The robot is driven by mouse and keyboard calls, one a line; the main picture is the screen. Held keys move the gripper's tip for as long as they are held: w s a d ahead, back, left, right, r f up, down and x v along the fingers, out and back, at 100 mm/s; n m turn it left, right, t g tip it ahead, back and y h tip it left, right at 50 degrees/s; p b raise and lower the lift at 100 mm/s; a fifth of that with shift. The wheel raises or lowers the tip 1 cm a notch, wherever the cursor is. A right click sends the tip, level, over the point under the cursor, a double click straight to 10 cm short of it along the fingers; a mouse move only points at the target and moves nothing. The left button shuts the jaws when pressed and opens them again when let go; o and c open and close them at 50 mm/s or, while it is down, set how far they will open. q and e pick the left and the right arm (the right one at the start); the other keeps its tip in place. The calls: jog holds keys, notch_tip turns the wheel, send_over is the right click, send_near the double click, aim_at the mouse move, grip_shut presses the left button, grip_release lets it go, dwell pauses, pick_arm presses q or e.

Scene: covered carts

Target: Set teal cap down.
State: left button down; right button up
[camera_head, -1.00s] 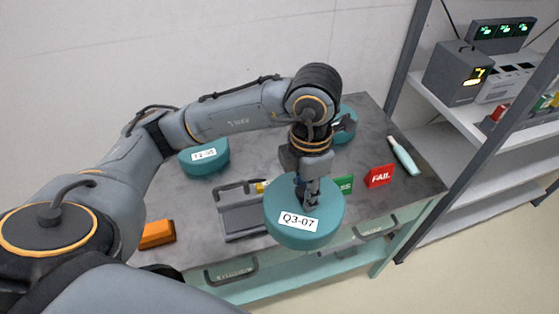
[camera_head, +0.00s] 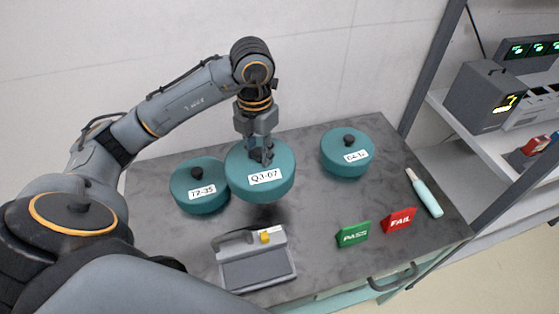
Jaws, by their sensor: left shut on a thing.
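The teal cap labelled Q3-07 (camera_head: 260,188) is held by my left gripper (camera_head: 260,156), which is shut on its knob from above. The cap looks level and seems to be a little above the grey tabletop (camera_head: 300,225), with a dark shadow below it. Another teal cap labelled T2-35 (camera_head: 200,198) stands close at its left; I cannot tell whether they touch. A third teal cap (camera_head: 347,162) with a black knob stands to the right, apart from it. My right gripper is not in view.
A grey device with a yellow part (camera_head: 256,270) sits at the front. A green PASS sign (camera_head: 353,234), a red FAIL sign (camera_head: 399,220) and a pale teal tool with a white tip (camera_head: 426,197) are at the right. A shelf with instruments (camera_head: 487,95) stands beyond. The table's middle right is clear.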

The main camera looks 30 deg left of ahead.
aim_at(277, 145)
pick_arm(q)
jog(key=w, duration=0.1)
jog(key=w+f, duration=0.1)
jog(key=w+p, duration=0.1)
jog(key=w, duration=0.1)
jog(key=shift+a+f, duration=0.2)
jog(key=shift+a, duration=0.1)
jog(key=shift+w+a+f, duration=0.25)
jog(key=shift+w+f, duration=0.45)
jog(key=shift+w, duration=0.3)
jog(key=w+f+p, duration=0.1)
jog(key=f, duration=0.1)
jog(key=w+f+p, duration=0.1)
jog(key=f, duration=0.2)
jog(key=w+a+f, duration=0.1)
jog(key=w+f, duration=0.1)
jog(key=f, duration=0.1)
jog(key=shift+w+p, duration=0.1)
jog(key=shift+p, duration=0.3)
jog(key=shift+a+f, duration=0.1)
jog(key=shift+f, duration=0.4)
jog(key=c, duration=1)
grip_release()
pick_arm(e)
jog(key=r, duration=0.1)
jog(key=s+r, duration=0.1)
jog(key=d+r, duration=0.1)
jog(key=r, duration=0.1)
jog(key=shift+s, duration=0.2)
